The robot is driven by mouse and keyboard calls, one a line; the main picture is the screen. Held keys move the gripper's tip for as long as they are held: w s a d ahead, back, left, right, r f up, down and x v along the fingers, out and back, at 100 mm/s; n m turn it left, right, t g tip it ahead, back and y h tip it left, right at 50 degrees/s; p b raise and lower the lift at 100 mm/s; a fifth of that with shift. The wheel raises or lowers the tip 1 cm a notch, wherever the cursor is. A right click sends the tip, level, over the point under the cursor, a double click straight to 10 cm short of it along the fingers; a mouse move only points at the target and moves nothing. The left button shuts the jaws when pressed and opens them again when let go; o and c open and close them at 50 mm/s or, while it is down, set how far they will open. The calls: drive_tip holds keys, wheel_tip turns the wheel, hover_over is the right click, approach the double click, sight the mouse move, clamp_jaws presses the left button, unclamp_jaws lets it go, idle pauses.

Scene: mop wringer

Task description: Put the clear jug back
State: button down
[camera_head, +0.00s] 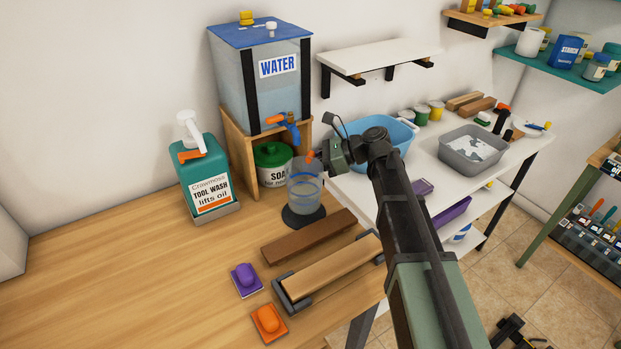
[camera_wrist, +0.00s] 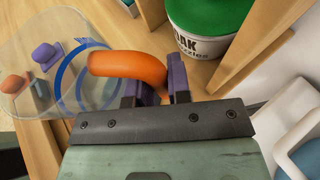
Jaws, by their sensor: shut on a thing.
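The clear jug (camera_head: 305,189) with blue bands and an orange handle is upright over a dark round pad (camera_head: 302,219) on the wooden bench. I cannot tell whether its base touches the pad. My gripper (camera_head: 323,158) is at the jug's upper right side, shut on the orange handle. In the wrist view, the jug (camera_wrist: 35,85) is at the left, and its orange handle (camera_wrist: 125,66) reaches between the dark purple fingers of my gripper (camera_wrist: 156,86).
The water tank (camera_head: 262,85) with an orange and blue tap stands on a wooden stand behind the jug. A green-lidded tub (camera_head: 273,178) is close behind it. Wooden blocks (camera_head: 308,238) lie in front. A blue basin (camera_head: 395,135) is right. The bench's left front is clear.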

sight(312, 172)
wheel_tip(312, 172, down, 4)
drive_tip(key=b, duration=0.3)
drive_tip(key=shift+w+a, duration=0.1)
drive_tip(key=shift+w, duration=0.05)
drive_tip(key=shift+r, duration=0.25)
drive_tip(key=shift+f, duration=0.2)
drive_tip(key=c, duration=1.1)
unclamp_jaws()
drive_tip(key=shift+o, duration=0.2)
drive_tip(key=shift+d+r+p, duration=0.25)
drive_tip(key=shift+r+p, duration=0.05)
drive_tip(key=shift+r, duration=0.1)
drive_tip(key=p+v, duration=0.4)
drive_tip(key=v, duration=0.7)
drive_tip(key=shift+d, duration=0.25)
